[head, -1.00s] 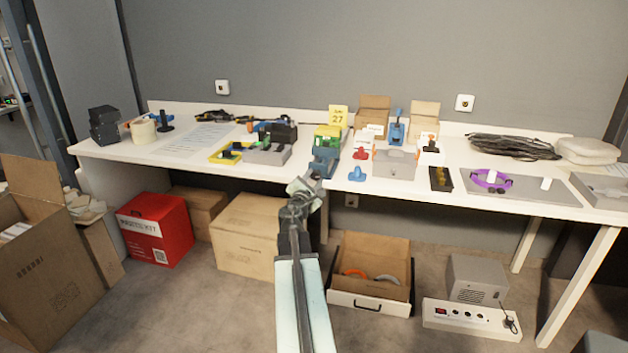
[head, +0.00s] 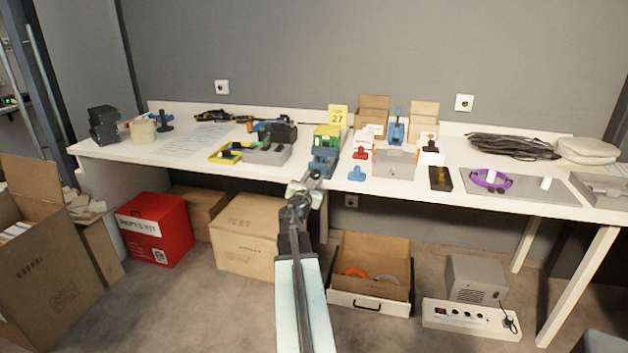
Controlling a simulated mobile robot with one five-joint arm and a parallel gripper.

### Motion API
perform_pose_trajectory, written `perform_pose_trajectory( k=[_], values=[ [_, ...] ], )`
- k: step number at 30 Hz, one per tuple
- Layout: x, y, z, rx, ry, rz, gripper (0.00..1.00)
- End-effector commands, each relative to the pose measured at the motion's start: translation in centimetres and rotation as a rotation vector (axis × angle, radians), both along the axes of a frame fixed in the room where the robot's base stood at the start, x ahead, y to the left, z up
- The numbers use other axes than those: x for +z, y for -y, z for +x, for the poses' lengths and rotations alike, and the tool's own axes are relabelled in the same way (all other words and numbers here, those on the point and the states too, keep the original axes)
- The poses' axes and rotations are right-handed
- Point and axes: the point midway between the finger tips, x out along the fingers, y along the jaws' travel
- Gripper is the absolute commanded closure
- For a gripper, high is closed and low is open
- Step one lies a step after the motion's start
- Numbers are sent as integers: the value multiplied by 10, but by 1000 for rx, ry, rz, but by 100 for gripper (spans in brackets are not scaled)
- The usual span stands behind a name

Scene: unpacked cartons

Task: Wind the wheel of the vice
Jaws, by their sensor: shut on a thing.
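The blue vice (head: 323,162) stands at the front edge of the white workbench, near the middle of the head view. My gripper (head: 312,178) reaches up from below to the front of the vice, at the bench edge. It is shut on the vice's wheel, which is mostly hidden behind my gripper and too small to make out. The exact grip of the fingers on the rim cannot be seen.
On the bench (head: 200,165), a green-and-yellow box (head: 327,137) stands behind the vice. Below are a carton (head: 250,235) and an open drawer box (head: 370,300).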

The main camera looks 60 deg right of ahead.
Motion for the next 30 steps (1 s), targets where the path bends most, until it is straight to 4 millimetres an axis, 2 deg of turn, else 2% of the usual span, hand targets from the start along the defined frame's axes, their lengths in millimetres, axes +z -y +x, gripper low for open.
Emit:
perform_pose_trajectory(
  k=[8,9,10,11,22,26,30],
  values=[
    [0,-2,2,6,2,1,100],
    [0,-2,2,6,2,1,56],
    [0,-2,2,6,2,1,47],
    [0,-1,2,6,1,1,45],
    [0,-4,0,2,1,1,45],
    [0,-21,-2,5,1,0,45],
    [0,-48,-6,5,1,0,45]
  ],
)
